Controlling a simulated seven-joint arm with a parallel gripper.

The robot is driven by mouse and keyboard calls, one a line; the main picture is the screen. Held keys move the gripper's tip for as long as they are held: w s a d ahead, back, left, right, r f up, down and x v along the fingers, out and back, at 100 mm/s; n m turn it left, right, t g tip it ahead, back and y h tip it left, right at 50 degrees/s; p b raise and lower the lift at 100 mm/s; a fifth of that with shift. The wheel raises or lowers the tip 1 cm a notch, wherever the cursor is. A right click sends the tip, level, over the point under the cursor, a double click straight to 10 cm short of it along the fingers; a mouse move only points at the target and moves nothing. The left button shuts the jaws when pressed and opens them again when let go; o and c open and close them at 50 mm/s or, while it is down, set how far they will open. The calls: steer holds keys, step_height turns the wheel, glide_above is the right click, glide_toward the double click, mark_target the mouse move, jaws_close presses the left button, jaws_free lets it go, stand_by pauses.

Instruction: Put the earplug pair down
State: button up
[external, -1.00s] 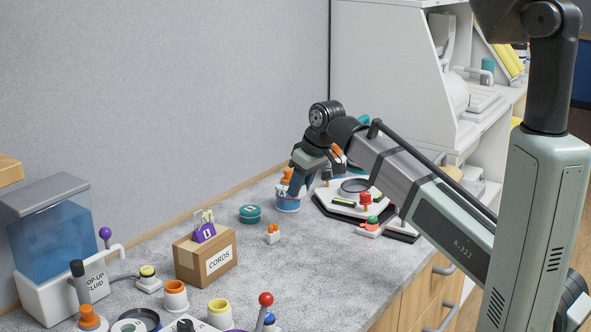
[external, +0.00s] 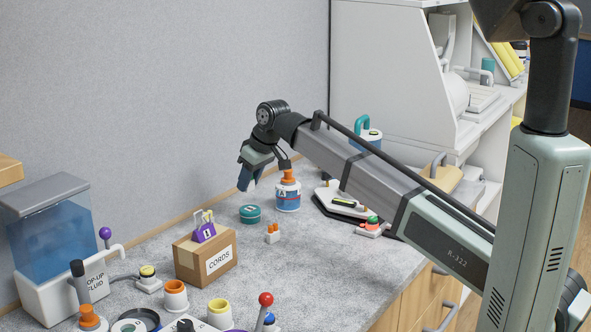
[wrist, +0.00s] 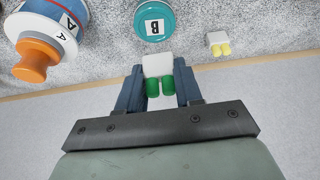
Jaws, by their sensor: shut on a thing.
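My gripper (external: 249,176) is shut on an earplug pair (wrist: 160,87), two green plugs on a small white holder, shown between the fingers in the wrist view. In the external view the gripper is raised above the counter, near the back wall, and the held pair is hard to make out there.
A teal round tin (external: 249,214) marked B and a white-blue bottle (external: 288,196) with an orange top stand close by. A CORDS box (external: 218,262) is at front left. Bare grey counter (external: 300,270) lies to the right of the box.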

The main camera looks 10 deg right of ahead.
mark_target(246, 208)
steer(key=shift+f, duration=2.45)
steer(key=o, duration=1)
steer(key=shift+f, duration=0.1)
steer(key=v, duration=1.2)
